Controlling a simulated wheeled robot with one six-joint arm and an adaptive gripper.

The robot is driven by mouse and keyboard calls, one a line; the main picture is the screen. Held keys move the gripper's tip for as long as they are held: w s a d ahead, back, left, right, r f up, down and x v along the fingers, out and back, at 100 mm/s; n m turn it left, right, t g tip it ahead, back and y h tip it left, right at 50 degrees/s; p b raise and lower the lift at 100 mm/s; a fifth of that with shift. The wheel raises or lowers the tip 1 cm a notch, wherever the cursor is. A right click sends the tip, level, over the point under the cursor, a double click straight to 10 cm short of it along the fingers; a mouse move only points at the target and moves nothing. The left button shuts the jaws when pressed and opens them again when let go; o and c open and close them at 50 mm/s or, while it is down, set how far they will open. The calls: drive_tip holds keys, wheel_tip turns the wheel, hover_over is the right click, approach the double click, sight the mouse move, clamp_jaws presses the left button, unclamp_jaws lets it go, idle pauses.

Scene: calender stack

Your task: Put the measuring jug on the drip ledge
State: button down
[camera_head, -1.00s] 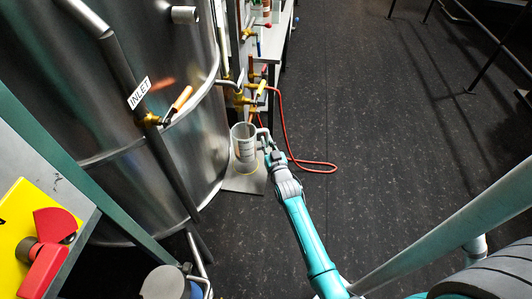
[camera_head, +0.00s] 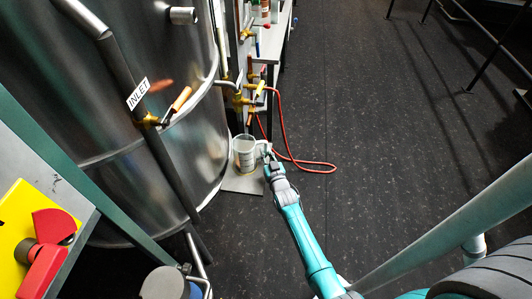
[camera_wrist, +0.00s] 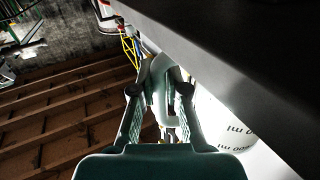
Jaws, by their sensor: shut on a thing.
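The measuring jug (camera_head: 243,155) is a clear, pale cup with markings and a side handle. It looks upright over the drip ledge (camera_head: 236,184), a flat grey plate beside the steel tank. I cannot tell whether its base touches the plate. My gripper (camera_head: 267,154) is at the jug's right side, shut on its handle. In the wrist view my gripper (camera_wrist: 160,80) has its two fingers around the pale handle, and part of the jug (camera_wrist: 222,125) shows upside-down ml markings. The jug's base is hidden there.
The steel tank (camera_head: 165,85) stands close on the left of the jug. Valves with coloured handles (camera_head: 258,90) are behind it. A red hose (camera_head: 286,140) loops behind and right of my gripper. The dark floor (camera_head: 370,130) to the right is clear.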

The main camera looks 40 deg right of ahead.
drive_tip(key=c, duration=1.2)
unclamp_jaws()
drive_tip(key=shift+f, duration=0.1)
drive_tip(key=shift+s, duration=0.1)
drive_tip(key=v, duration=1.2)
